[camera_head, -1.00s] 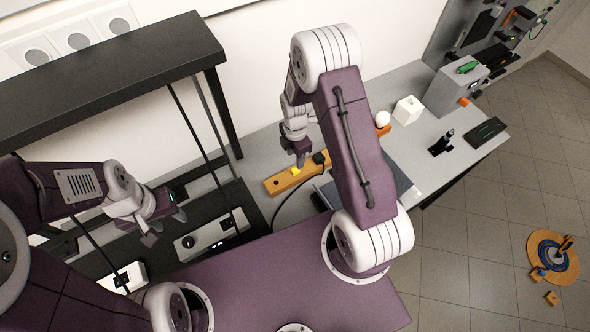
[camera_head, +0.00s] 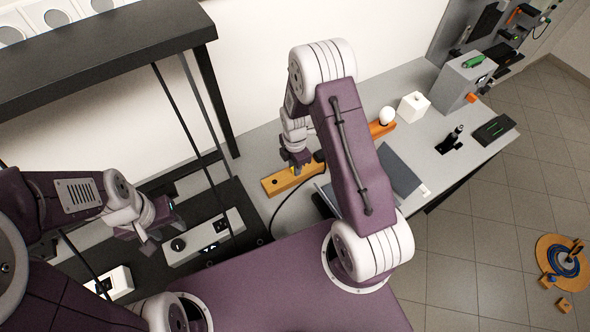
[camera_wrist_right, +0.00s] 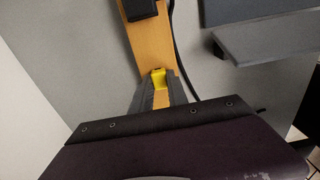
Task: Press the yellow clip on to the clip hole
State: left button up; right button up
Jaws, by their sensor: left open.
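The yellow clip (camera_wrist_right: 158,78) sits between the two fingertips of my right gripper (camera_wrist_right: 160,82), close over the wooden block in the wrist view. In the head view only a bit of the clip (camera_head: 297,169) shows under my right gripper (camera_head: 296,162). The fingers touch its sides and are parted by about its width. The orange wooden block (camera_head: 283,182) lies on the grey table, with a dark round hole near its left end. Any hole under the clip is hidden. My left gripper (camera_head: 156,224) is open and empty, well to the left.
A black cable and dark connector (camera_wrist_right: 140,8) are at the block's other end. A grey-white device (camera_head: 200,238) lies on the dark lower surface. A white box (camera_head: 412,107), a white ball (camera_head: 387,115) and a grey panel (camera_head: 400,170) are to the right. A black shelf stands left.

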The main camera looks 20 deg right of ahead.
jog(key=shift+r, duration=0.1)
grip_shut()
notch_tip(320, 180, up, 6)
jog(key=p, duration=0.5)
jog(key=shift+r, duration=0.15)
